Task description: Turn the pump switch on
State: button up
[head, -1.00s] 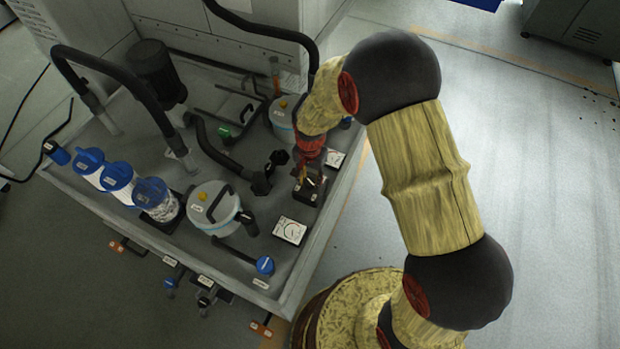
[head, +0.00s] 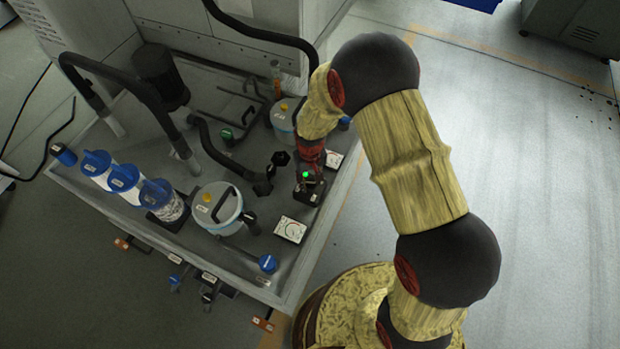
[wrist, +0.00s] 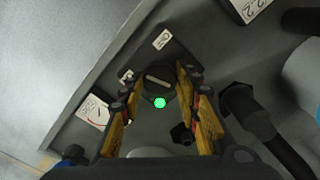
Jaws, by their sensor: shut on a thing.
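The pump switch is a dark box (head: 309,190) on the near right part of the grey bench, with a round black knob (wrist: 158,77) that carries a pale line. A green lamp (wrist: 160,103) on it glows, and it also shows in the head view (head: 306,174). My gripper (wrist: 157,74) is around the knob, one finger on each side, shut on it. In the head view my red gripper (head: 311,157) hangs just above and behind the box and hides part of it. A white label (wrist: 162,39) sits on the box.
Lidded pots (head: 218,208) and blue-capped filters (head: 124,178) stand farther left. Open floor lies to the right.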

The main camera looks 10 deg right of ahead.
aim_at(310, 182)
jog(key=shift+n+p, duration=0.3)
jog(key=shift+n, duration=0.8)
jog(key=o, duration=1.2)
jog(key=shift+c, duration=0.2)
notch_tip(310, 182, up, 12)
